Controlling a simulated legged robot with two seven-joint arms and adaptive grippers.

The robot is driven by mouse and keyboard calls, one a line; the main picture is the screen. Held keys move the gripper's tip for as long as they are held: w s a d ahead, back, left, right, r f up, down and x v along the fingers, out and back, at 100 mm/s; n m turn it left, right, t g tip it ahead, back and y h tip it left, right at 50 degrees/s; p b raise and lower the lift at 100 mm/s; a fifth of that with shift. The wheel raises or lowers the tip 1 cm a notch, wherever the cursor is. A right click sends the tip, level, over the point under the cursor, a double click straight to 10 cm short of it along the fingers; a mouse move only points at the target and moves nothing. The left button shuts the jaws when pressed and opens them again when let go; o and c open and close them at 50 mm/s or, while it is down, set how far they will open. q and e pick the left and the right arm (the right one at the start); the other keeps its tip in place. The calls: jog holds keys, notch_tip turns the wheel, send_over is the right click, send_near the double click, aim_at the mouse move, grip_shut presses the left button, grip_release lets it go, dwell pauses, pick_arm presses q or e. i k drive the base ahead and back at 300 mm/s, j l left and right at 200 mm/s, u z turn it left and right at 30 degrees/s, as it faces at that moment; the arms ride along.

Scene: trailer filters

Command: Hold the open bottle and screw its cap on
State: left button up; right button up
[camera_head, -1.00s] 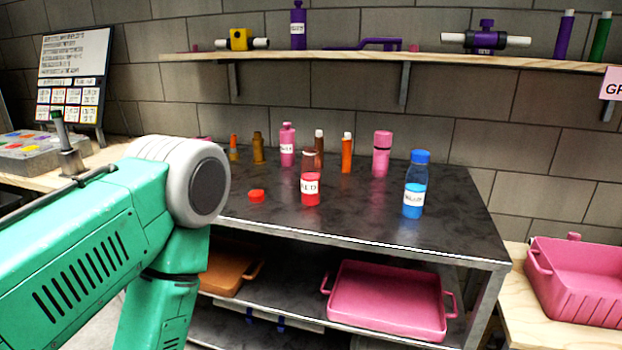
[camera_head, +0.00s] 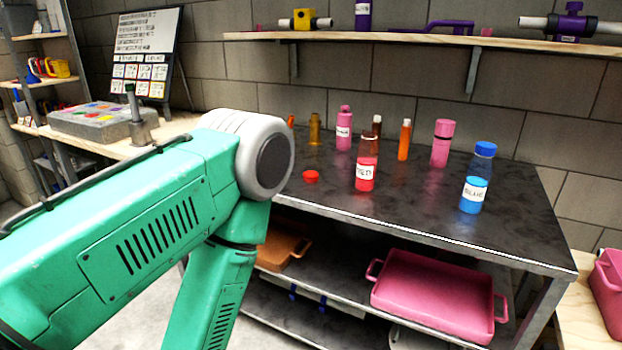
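The open bottle (camera_head: 366,166) stands upright near the front of the dark table. It is clear on top and red below, with a white label, and its neck is bare. A red cap (camera_head: 311,176) lies on the table to its left, apart from it. My green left arm fills the left and lower left of the head view, in front of the table's left end. Its gripper is out of view. My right arm and gripper are not in view. Neither the bottle nor the cap is touched by anything of mine.
A blue-capped bottle (camera_head: 475,178) stands to the right of the red one. Pink bottles (camera_head: 344,128) and orange and brown bottles stand behind. A shelf (camera_head: 420,38) hangs above. A pink tray (camera_head: 436,295) sits below the tabletop (camera_head: 440,222), whose right front is clear.

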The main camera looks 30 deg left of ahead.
aim_at(367, 153)
jog(key=j+z, duration=0.1)
jog(key=z, duration=0.3)
jog(key=j+z, duration=0.15)
jog(key=z, duration=0.25)
jog(key=j+z, duration=0.15)
jog(key=j, duration=0.3)
jog(key=k+j+z, duration=0.2)
jog(key=j, duration=0.25)
jog(key=j+z, duration=0.15)
jog(key=j, duration=0.35)
jog(key=k+j+z, duration=0.2)
jog(key=j, duration=0.2)
jog(key=j+z, duration=0.15)
jog(key=j, duration=0.3)
jog(key=k+j, duration=0.15)
jog(key=j, duration=0.25)
jog(key=k+j, duration=0.15)
jog(key=j, duration=0.2)
